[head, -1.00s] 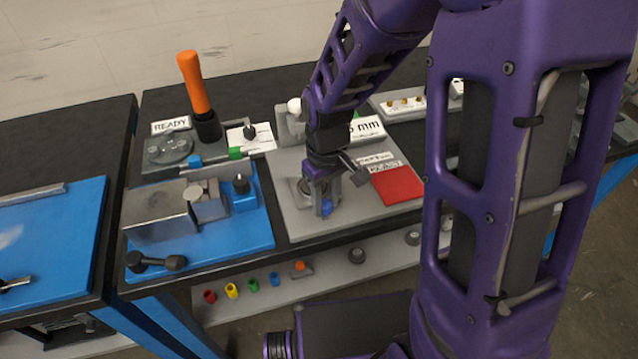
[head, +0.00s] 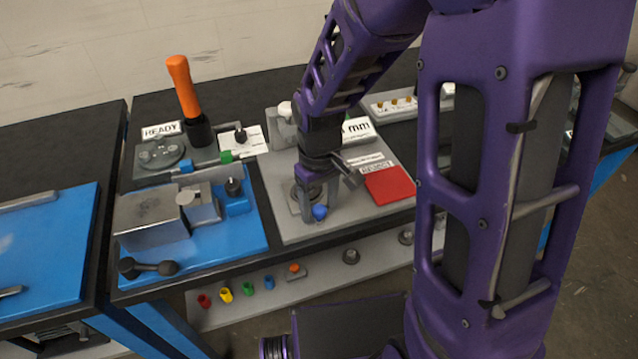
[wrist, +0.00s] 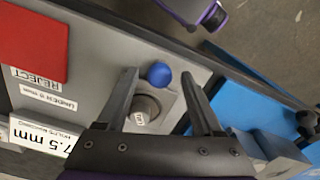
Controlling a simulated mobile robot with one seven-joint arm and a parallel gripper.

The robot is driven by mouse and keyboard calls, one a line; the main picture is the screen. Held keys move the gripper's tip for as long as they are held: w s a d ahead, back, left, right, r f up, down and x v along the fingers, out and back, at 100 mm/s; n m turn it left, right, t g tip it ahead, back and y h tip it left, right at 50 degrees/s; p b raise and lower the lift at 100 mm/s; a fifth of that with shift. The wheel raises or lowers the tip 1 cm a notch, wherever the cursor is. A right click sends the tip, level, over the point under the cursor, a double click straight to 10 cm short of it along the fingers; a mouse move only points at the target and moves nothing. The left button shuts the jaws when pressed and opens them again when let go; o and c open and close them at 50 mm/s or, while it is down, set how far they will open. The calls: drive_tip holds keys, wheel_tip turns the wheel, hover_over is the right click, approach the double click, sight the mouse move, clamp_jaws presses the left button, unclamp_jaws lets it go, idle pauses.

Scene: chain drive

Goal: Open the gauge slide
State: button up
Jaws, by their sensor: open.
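The gauge station is a grey plate (head: 285,222) on the black bench. A blue ball knob (head: 320,212) is near its front edge. In the wrist view the blue knob (wrist: 158,75) lies between the two open fingers, with gaps on both sides. A round grey part with a small label (wrist: 145,108) is just behind it, also between the fingers. My gripper (head: 319,206) is open and points down over the front of the plate; it also frames the knob in the wrist view (wrist: 159,80). The slide's body is mostly hidden by my gripper.
A red REJECT pad (head: 389,185) and a 7.5 mm label (wrist: 45,137) are on the same plate. A blue fixture with a grey block (head: 150,218) stands to the left. An orange handle (head: 184,88) rises behind it. Small coloured cups line the lower shelf.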

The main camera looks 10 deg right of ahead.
wheel_tip(320, 180, up, 17)
drive_tip(key=shift+p, duration=0.4)
drive_tip(key=shift+r, duration=0.1)
